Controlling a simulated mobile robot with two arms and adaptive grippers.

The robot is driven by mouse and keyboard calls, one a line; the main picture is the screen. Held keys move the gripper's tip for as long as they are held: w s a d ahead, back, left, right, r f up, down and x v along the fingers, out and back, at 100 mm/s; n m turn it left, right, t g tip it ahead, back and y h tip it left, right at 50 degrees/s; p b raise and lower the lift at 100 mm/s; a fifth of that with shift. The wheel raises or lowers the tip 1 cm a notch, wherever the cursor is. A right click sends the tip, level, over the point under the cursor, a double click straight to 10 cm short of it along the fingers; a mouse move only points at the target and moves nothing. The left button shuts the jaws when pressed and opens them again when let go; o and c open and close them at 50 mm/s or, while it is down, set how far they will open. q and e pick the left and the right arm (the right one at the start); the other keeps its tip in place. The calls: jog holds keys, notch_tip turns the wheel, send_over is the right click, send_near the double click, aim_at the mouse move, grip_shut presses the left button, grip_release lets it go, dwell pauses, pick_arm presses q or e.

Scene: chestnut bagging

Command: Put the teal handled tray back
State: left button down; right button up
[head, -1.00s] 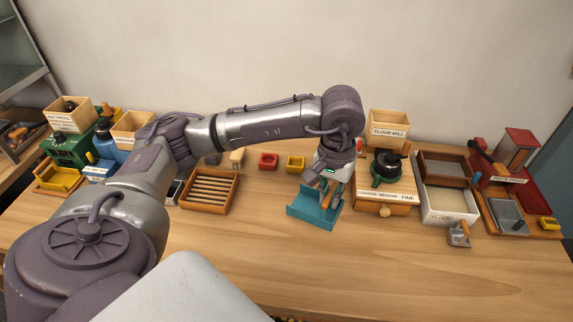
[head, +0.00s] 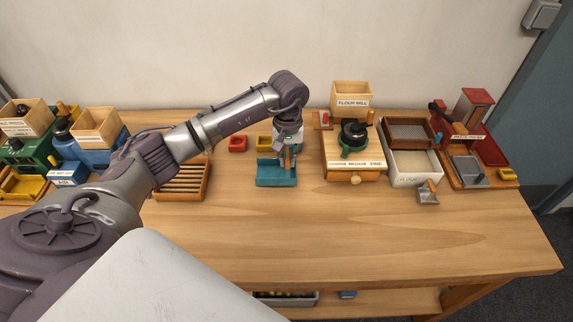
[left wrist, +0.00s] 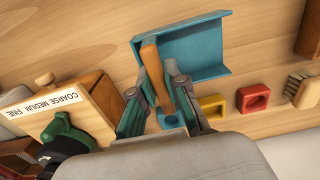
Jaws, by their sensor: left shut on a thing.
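The teal tray (head: 275,176) is on or just above the wooden table in the middle of the head view; I cannot tell whether it touches the top. Its wooden handle (left wrist: 154,70) stands up between my fingers in the left wrist view, with the tray's open pan (left wrist: 190,46) beyond it. My left gripper (head: 288,158) is shut on this handle from above. In the wrist view the left gripper (left wrist: 170,92) has a finger on each side of the handle. My right gripper is not in view.
The flour mill (head: 353,150) stands close right of the tray. A red block (head: 237,144) and a yellow block (head: 264,142) lie behind it. A slatted wooden rack (head: 182,182) is to the left. The table front (head: 330,230) is clear.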

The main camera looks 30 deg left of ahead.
aim_at(276, 166)
pick_arm(q)
jog(key=shift+f, duration=0.45)
notch_tip(276, 166, down, 3)
jog(key=shift+r+p, duration=0.1)
jog(key=shift+p, duration=0.45)
jog(key=shift+f+b, duration=0.2)
jog(key=shift+b, duration=0.15)
jog(key=c, duration=1.2)
grip_release()
jog(key=shift+r, duration=0.1)
